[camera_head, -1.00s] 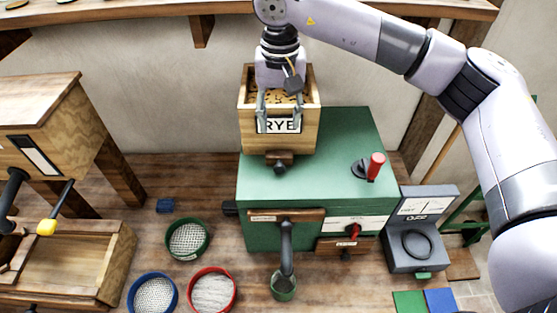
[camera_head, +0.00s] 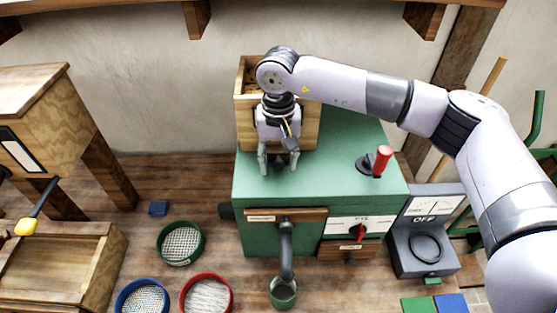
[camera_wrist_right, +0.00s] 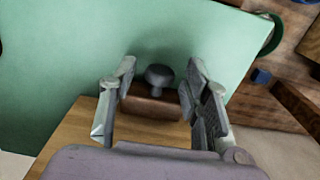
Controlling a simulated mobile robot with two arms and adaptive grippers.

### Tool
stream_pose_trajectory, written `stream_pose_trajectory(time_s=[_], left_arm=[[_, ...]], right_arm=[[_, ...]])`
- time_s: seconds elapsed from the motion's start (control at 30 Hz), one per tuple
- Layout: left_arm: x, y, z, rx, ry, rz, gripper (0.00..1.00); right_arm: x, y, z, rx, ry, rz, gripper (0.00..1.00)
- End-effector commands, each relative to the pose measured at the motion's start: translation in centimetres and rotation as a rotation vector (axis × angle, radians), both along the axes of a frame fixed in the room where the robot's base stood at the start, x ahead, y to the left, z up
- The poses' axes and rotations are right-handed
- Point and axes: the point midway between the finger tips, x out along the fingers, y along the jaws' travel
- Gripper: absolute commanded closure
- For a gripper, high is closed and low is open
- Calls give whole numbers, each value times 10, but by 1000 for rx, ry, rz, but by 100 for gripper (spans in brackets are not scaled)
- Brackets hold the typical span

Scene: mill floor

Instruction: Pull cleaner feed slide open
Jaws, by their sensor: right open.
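The cleaner is a green box-shaped machine (camera_head: 330,180) with a wooden hopper (camera_head: 243,112) on top. At the hopper's lower front is the feed slide, a small wooden piece (camera_wrist_right: 152,106) with a dark round knob (camera_wrist_right: 159,76). In the head view my right gripper (camera_head: 277,168) hangs in front of the hopper, fingers down at the knob, and mostly hides the slide. In the right wrist view the open fingers stand on both sides of the knob, apart from it. The left gripper is not in view.
A red-handled lever (camera_head: 382,160) stands on the machine's top right. A dark spout (camera_head: 286,250) hangs at its front above a green cup (camera_head: 283,293). Green, blue and red sieves (camera_head: 181,243) lie at left. A grey meter (camera_head: 422,230) stands at right.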

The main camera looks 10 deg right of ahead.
Motion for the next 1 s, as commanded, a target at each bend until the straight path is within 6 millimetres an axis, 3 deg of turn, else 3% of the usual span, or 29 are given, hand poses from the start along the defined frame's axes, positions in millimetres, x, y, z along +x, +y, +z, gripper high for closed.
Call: stream_pose_trajectory(time_s=[0.17,0.8,1.0], left_arm=[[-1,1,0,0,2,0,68],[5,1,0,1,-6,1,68],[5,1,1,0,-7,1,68]], right_arm=[[0,0,0,0,0,0,57],[0,0,1,0,0,0,100],[0,0,1,0,0,1,100]])
